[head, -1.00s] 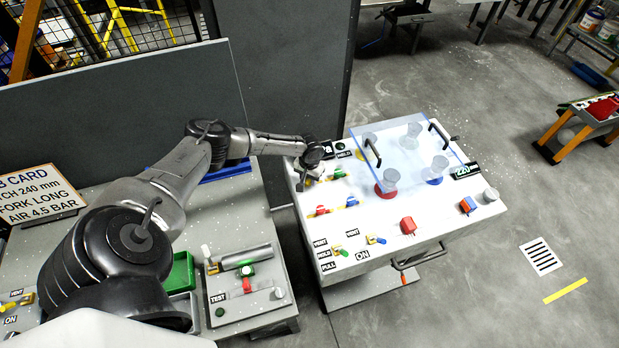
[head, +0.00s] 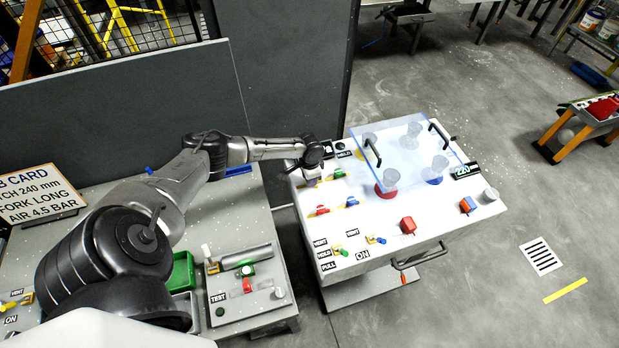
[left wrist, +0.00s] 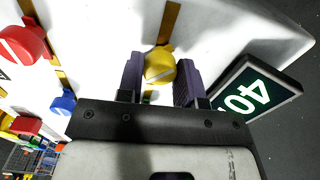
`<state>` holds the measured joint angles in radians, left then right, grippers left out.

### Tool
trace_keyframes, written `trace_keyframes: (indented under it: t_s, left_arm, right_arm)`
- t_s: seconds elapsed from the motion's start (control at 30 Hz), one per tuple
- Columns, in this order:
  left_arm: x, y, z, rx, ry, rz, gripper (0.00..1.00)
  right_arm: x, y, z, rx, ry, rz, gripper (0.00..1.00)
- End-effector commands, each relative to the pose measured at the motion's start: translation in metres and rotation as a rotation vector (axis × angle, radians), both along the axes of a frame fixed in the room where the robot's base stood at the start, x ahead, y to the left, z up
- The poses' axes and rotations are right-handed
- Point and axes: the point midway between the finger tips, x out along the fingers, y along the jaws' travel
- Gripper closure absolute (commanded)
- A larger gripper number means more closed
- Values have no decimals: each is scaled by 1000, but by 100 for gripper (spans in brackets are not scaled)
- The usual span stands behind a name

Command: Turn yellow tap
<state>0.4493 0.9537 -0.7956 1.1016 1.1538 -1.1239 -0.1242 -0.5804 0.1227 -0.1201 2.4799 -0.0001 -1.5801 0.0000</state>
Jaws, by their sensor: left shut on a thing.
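The yellow tap (left wrist: 160,66) is a round knob with a pale bar across its face, on an ochre strip on the white panel. My left gripper (left wrist: 158,75) is shut on it, with one dark finger on each side, in the left wrist view. In the head view my left gripper (head: 312,181) points down at the left edge of the white bench (head: 380,220) and hides the tap. My right gripper is not in view.
In the left wrist view, a red knob (left wrist: 22,44), a blue knob (left wrist: 64,104) and a "40" sign (left wrist: 252,90) are nearby. In the head view, a clear cover (head: 405,148) stands over cups on the bench, right of my gripper.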

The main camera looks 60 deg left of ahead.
Motion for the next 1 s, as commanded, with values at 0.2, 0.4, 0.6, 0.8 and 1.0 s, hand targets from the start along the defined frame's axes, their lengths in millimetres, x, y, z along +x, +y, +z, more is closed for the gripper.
trace_keyframes:
  t_s: [0.2,0.4,0.6,0.8,1.0]
  left_arm:
    - [0,0,0,0,0,-206,90]
    - [0,0,0,-1,-1,-394,90]
    - [0,0,0,0,-1,-563,90]
    - [0,0,0,0,-1,-697,90]
    - [0,0,0,0,-1,-787,90]
  right_arm:
    - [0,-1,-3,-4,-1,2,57]
    - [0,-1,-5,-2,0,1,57]
    - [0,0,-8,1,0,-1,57]
    - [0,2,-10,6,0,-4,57]
    - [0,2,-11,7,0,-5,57]
